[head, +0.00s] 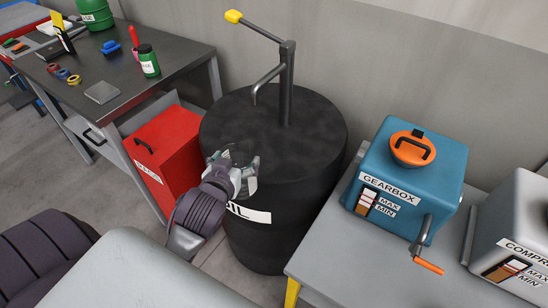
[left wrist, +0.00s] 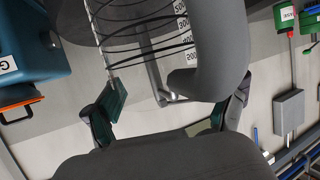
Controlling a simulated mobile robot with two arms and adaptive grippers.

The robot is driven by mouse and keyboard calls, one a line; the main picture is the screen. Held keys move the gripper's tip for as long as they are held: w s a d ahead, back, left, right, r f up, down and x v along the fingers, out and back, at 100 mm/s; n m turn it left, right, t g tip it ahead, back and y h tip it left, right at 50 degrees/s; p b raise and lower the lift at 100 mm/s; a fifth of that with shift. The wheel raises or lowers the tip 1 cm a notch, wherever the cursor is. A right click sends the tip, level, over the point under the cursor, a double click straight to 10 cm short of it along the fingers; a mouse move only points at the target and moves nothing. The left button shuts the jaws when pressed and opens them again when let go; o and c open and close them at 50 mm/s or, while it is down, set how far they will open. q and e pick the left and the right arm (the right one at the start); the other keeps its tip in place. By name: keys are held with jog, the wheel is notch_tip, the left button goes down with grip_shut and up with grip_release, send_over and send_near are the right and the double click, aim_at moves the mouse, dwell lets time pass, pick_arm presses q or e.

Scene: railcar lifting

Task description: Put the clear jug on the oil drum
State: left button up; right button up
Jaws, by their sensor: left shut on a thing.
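The clear jug (head: 238,153) is see-through and hard to make out in the head view, at the front-left part of the oil drum's top. In the left wrist view the jug (left wrist: 140,28) shows black measuring lines and number labels. My left gripper (head: 240,176) is shut on it, with a finger on either side of a thick dark grey part in the left wrist view. The oil drum (head: 300,205) is a big black barrel with a hand pump (head: 286,85) on top. I cannot tell whether the jug touches the drum top. My right gripper is out of view.
A red box (head: 165,150) stands left of the drum. A dark workbench (head: 125,65) with bottles and tapes is at the back left. A grey table with the blue gearbox unit (head: 440,165) and a compressor unit (head: 515,235) is at the right. The drum's top right is clear.

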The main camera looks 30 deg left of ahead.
pick_arm(q)
jog(key=shift+w+d+r, duration=0.1)
jog(key=shift+w+r, duration=0.05)
jog(key=shift+r, duration=0.05)
jog(key=r+p+x, duration=0.1)
jog(key=p+x, duration=0.1)
jog(key=x, duration=0.7)
jog(key=w+r+p+x, duration=0.1)
jog(key=p+x, duration=0.2)
jog(key=x, duration=0.5)
jog(key=shift+w+a+p, duration=0.3)
jog(key=shift+p, duration=0.05)
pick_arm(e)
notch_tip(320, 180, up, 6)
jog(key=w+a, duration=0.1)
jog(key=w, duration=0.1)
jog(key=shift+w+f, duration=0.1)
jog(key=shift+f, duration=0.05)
pick_arm(q)
jog(key=o, duration=1.1)
jog(key=shift+o, duration=1.2)
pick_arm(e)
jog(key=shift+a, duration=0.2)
